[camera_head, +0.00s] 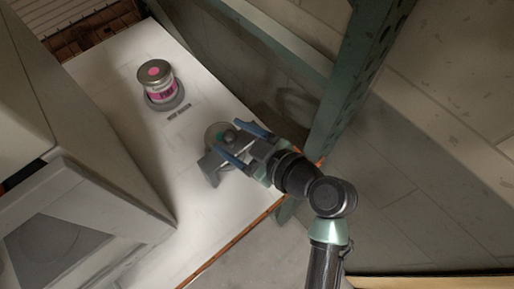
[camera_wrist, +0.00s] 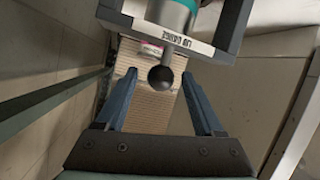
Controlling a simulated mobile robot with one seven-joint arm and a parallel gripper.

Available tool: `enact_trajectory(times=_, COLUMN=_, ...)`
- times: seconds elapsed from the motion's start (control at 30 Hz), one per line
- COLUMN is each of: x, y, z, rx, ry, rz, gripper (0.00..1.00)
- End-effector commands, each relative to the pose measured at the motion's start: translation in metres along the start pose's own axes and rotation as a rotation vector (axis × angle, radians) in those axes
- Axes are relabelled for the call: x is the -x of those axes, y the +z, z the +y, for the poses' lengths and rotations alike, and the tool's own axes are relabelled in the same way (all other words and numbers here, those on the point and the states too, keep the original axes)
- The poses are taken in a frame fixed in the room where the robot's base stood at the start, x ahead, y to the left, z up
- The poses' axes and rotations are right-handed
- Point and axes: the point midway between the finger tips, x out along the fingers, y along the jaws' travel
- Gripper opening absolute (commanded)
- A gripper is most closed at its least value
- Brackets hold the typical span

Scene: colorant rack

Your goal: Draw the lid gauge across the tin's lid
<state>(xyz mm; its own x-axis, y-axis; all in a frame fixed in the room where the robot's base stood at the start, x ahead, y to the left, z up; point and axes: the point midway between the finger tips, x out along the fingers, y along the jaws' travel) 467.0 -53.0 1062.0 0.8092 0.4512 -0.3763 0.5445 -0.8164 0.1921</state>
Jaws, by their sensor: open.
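The tin (camera_head: 157,90) stands upright with a pink label and a grey lid (camera_head: 154,71) bearing a pink dot, in a round grey base. The lid gauge (camera_head: 213,166) is a grey frame with a round disc and a dark ball knob, apart from the tin and nearer the counter's right edge. In the wrist view the gauge (camera_wrist: 226,37) carries a white label strip and the knob (camera_wrist: 160,78) shows between the fingers. My gripper (camera_head: 225,135) is open, its blue fingers (camera_wrist: 159,73) on either side of the knob with gaps. Part of the tin's pink label (camera_wrist: 151,49) shows beyond.
The white counter (camera_head: 140,48) has a small dark marking (camera_head: 179,112) between tin and gauge. A large pale machine (camera_head: 80,190) stands at left. A green rack post (camera_head: 350,85) rises to the right of my gripper. The counter is clear between tin and gauge.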

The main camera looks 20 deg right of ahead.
Motion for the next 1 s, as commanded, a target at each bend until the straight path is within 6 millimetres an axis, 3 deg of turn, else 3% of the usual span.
enact_trajectory(times=0.2, x=0.049, y=0.002, z=0.0, rx=0.0, ry=0.004, rz=-0.001, gripper=0.7)
enact_trajectory(times=0.4, x=0.077, y=0.001, z=0.0, rx=0.0, ry=0.002, rz=-0.001, gripper=0.7)
enact_trajectory(times=1.0, x=0.085, y=0.0, z=0.0, rx=-0.001, ry=-0.001, rz=0.0, gripper=0.7)
